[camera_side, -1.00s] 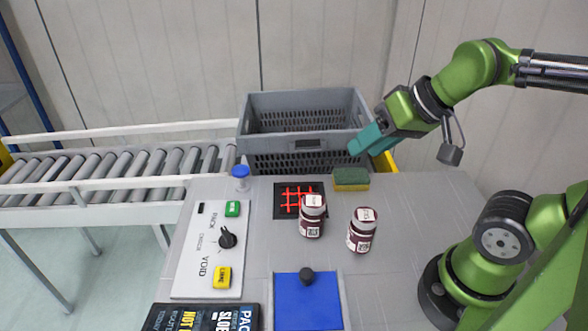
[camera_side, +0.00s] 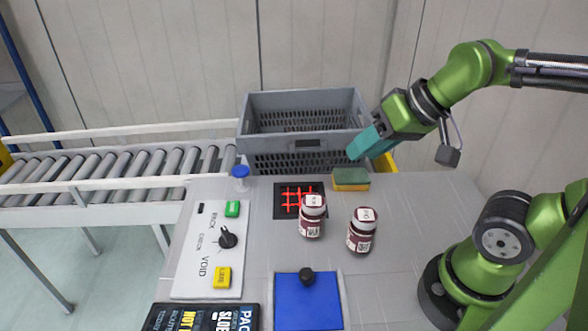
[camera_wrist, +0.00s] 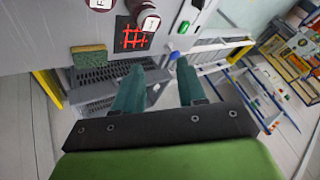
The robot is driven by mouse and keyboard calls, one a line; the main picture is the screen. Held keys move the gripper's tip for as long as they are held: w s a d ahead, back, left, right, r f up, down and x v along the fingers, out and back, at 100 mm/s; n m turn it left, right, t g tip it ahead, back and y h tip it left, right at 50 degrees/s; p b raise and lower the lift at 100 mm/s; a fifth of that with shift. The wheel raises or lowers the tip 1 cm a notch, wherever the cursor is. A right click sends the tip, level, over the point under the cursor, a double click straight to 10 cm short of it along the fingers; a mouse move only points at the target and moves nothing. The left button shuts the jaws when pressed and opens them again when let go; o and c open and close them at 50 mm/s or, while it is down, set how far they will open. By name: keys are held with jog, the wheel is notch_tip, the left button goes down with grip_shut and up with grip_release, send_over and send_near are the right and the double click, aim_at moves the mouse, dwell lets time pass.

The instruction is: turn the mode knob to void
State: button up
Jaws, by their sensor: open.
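The black mode knob (camera_side: 228,238) sits on a white panel (camera_side: 190,262) at the left of the table. The panel is lettered PACK towards the back, a small word in the middle and VOID towards the front. The knob's exact pointing is too small to tell. My gripper (camera_side: 360,146) is high at the back right, by the grey crate's right front corner and far from the knob. In the wrist view my gripper (camera_wrist: 157,80) has its two teal fingers apart with nothing between them.
A grey crate (camera_side: 306,144) stands behind the table. Two jars (camera_side: 312,222) (camera_side: 361,238), a sponge (camera_side: 351,179), a black pad with a red grid (camera_side: 281,213) and a blue plate with a black knob (camera_side: 308,305) lie right of the panel.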

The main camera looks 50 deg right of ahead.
jog(key=w+a+f+n+g, duration=0.2)
jog(key=w+a+g, duration=0.2)
jog(key=w+a, duration=0.45)
jog(key=m+g+h, duration=0.1)
jog(key=g+h, duration=0.1)
jog(key=g, duration=0.1)
send_over(225, 230)
jog(key=shift+f, duration=1.65)
notch_tip(225, 230, down, 16)
jog(key=shift+w+f, duration=0.1)
grip_shut()
